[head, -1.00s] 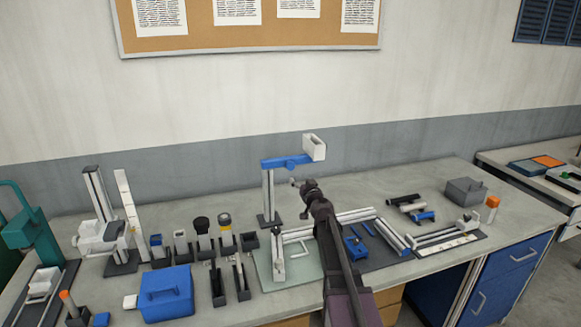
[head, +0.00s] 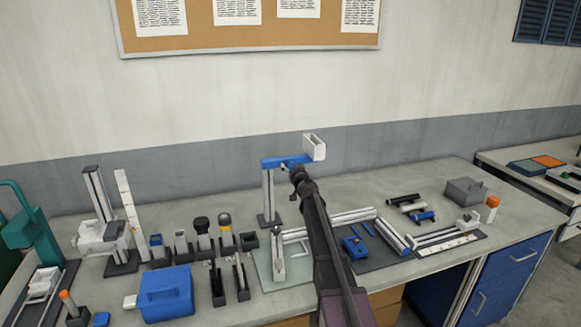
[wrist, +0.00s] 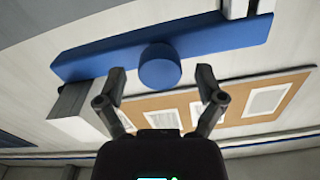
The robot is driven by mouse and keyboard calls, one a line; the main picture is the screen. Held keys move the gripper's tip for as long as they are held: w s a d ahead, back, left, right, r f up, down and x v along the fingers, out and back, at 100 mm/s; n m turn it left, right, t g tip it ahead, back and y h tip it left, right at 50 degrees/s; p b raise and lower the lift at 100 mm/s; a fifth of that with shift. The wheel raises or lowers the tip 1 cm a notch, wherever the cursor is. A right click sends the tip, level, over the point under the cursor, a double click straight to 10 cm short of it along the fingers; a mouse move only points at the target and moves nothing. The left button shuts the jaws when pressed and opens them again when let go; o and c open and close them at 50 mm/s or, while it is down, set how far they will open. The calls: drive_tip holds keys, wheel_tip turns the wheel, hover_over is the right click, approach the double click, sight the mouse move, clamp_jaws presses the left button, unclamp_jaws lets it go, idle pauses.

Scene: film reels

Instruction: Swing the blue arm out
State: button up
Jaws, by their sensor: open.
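The blue arm (head: 285,161) sits on top of a grey post (head: 268,198) and reaches to the right. A white open box (head: 315,147) is at its right end. In the wrist view the blue arm (wrist: 215,40) crosses the upper part, with a round blue knob (wrist: 160,66) standing out from it. My gripper (wrist: 160,84) is open, its two fingertips on either side of the knob. Whether they touch it cannot be told. In the head view my gripper (head: 288,168) is just below the blue arm and hides the knob.
Several small holders and tools stand on the bench left of the post. A blue box (head: 166,294) is at the front left. A glass plate and rails lie under my arm. A grey box (head: 466,191) is at the right. The wall with a corkboard (head: 200,46) is behind.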

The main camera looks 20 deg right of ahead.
drive_tip(key=shift+w, duration=0.6)
clamp_jaws()
